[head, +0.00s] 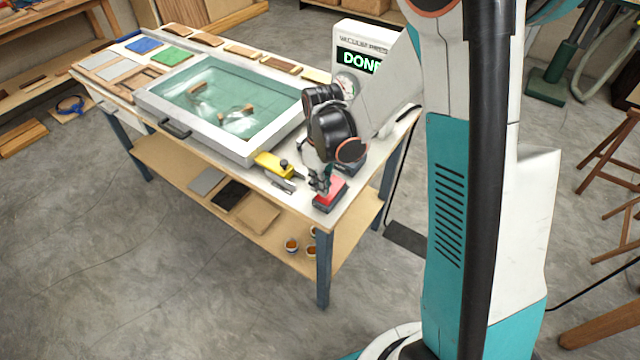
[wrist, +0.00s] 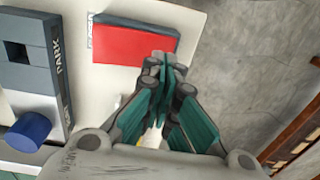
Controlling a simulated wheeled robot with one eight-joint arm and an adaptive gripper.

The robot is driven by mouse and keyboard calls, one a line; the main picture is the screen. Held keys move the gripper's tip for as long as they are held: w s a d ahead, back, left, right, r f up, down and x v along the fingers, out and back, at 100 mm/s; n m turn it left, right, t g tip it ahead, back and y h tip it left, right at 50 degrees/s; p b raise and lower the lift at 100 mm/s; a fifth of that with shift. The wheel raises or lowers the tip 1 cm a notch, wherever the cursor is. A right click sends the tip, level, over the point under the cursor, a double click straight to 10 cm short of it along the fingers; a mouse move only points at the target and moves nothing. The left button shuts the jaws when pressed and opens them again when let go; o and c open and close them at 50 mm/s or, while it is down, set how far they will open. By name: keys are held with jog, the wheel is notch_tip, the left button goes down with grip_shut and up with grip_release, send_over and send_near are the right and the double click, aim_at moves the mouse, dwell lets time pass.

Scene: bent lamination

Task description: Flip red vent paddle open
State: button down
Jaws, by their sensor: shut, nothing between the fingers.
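The red vent paddle (head: 331,196) sits in a dark base near the table's front right corner, and it looks flat. It also shows in the wrist view (wrist: 128,45) as a red rectangle, with a label at its left end too small to read. My gripper (head: 319,187) is over the left side of the paddle in the head view and partly covers it. In the wrist view my gripper (wrist: 160,62) has its fingertips together and empty at the paddle's lower right edge. I cannot tell whether they touch it.
The vacuum press (head: 210,105) has a clear lid with curved pieces under it. A yellow part (head: 272,164) is left of the paddle. A grey block marked PARK (wrist: 32,52) and a blue knob (wrist: 29,131) lie left in the wrist view.

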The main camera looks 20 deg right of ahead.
notch_tip(320, 180, up, 14)
jog(key=s+a+p, duration=0.1)
jog(key=p, duration=0.4)
jog(key=shift+a, duration=0.3)
jog(key=shift+s, duration=0.1)
jog(key=s+d+r+m+t+b, duration=0.1)
jog(key=s+r+m+t+b, duration=0.1)
jog(key=s, duration=0.5)
jog(key=s+d+r+m+t+b, duration=0.2)
jog(key=s+r+m+t, duration=0.3)
jog(key=s, duration=0.3)
jog(key=shift+s+b, duration=0.25)
jog(key=shift+b, duration=0.25)
jog(key=shift+r, duration=0.1)
dwell(0.3)
